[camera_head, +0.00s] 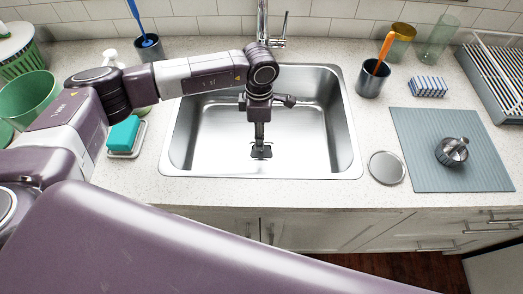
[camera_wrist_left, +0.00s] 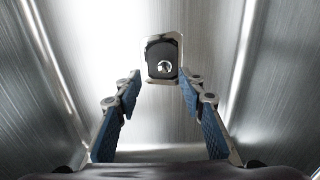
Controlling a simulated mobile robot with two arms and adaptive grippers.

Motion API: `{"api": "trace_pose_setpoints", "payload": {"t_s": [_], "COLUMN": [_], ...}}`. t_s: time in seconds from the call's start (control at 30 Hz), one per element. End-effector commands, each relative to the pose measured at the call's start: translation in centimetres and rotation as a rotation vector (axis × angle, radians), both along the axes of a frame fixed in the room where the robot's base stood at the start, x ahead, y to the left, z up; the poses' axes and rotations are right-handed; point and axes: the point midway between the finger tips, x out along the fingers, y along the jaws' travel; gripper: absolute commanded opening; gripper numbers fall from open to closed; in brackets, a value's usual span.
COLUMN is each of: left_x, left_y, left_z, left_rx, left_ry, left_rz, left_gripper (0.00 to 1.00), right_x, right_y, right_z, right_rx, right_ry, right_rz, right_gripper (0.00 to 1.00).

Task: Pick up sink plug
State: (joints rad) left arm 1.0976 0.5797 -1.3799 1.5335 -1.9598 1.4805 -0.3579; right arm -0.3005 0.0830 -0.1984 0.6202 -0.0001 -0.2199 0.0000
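In the left wrist view, the sink plug (camera_wrist_left: 160,55) appears as a dark, rounded piece with a shiny metal knob, in a light metal surround on the sink floor. Nothing is between the fingers. In the head view my left gripper (camera_head: 261,143) is above the sink floor. My right gripper is not in view.
The faucet (camera_head: 263,25) rises behind the sink. A round metal disc (camera_head: 387,168) lies on the counter right of it, beside a grey mat (camera_head: 410,150) with a metal object (camera_head: 452,152). A teal sponge (camera_head: 123,133) sits left. The rest of the basin looks empty.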

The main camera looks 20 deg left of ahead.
Motion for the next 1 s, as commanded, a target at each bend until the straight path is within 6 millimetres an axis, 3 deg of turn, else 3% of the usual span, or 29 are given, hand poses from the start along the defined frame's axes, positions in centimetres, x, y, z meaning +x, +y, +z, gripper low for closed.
{"api": "trace_pose_setpoints", "payload": {"t_s": [0.2, 0.33, 0.63, 1.0], "left_x": [-0.6, -0.5, -0.4, -0.4], "left_y": [-0.5, -0.5, -0.5, -0.5], "left_z": [-2.7, -4.5, -5.3, -5.2], "left_rx": [0.001, 0.001, 0.000, 0.000], "left_ry": [0.003, 0.002, -0.001, 0.000], "left_rz": [0.000, 0.001, 0.000, 0.000], "left_gripper": [0.37, 0.37, 0.37, 0.00], "right_x": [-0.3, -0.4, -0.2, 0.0], "right_y": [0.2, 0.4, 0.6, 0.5], "right_z": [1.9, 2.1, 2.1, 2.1], "right_rx": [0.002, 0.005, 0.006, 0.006], "right_ry": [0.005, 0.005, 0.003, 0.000], "right_rz": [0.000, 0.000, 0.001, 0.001], "right_gripper": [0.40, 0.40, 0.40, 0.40]}}
